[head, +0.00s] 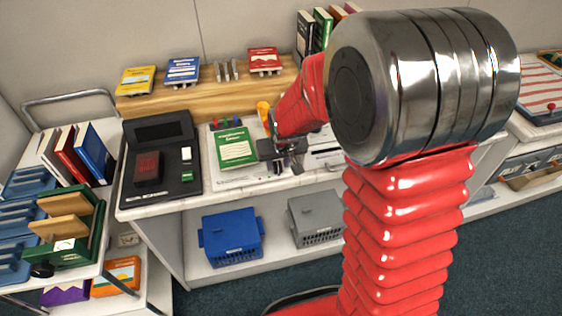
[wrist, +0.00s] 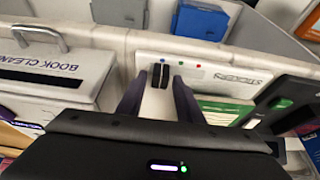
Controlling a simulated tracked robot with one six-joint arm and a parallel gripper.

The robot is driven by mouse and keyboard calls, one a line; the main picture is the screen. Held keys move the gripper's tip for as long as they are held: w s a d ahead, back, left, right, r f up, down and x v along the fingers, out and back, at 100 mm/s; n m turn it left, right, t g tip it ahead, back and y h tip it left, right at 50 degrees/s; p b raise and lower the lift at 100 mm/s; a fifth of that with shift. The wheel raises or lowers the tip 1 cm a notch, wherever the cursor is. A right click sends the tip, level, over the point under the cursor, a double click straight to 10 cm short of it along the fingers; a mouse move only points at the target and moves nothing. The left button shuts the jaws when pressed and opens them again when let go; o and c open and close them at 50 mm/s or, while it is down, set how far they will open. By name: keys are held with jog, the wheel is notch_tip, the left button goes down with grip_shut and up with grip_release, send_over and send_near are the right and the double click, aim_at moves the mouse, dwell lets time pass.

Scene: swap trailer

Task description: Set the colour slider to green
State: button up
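The colour slider lies in the white counter panel. In the wrist view it has a blue dot (wrist: 163,62), a green dot (wrist: 180,64) and a red dot (wrist: 198,66) in a row. Its dark knob (wrist: 160,76) stands beside the blue dot, at the left end of the row. My gripper (wrist: 158,82) is open, with one finger on each side of the knob and a gap visible on both sides. In the head view my gripper (head: 284,166) is low over the counter, right of the green book (head: 237,148), and the slider is too small or covered to make out.
A white book cleaner box (wrist: 55,75) stands left of the fingers in the wrist view. A black desk device (head: 160,160) is left of the green book. An orange cone-shaped thing (head: 263,110) stands behind my gripper. Blue (head: 231,237) and grey (head: 315,218) crates sit on the shelf below.

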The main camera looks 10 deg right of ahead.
grip_shut()
